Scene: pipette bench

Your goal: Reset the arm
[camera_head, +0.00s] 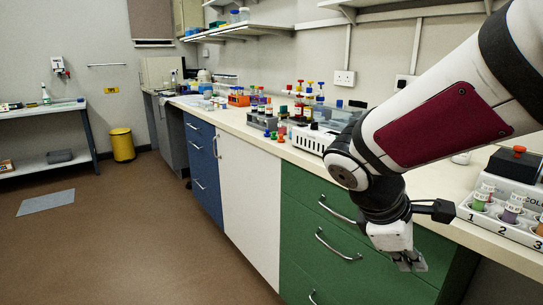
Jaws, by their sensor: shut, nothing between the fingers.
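My gripper (410,262) hangs from my arm at the right of the head view, pointing down in front of the green drawer cabinet (315,228). Its fingers are closed with nothing between them. It is apart from the bench top and touches nothing that I can see. My arm reaches in from the upper right and hides part of the bench behind it.
The bench top (450,178) runs from the right into the distance. A numbered rack (500,222) with coloured vials stands at the right, near my gripper. Several bottles and racks stand further back. A yellow bin (122,146) is far left. The brown floor is mostly clear.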

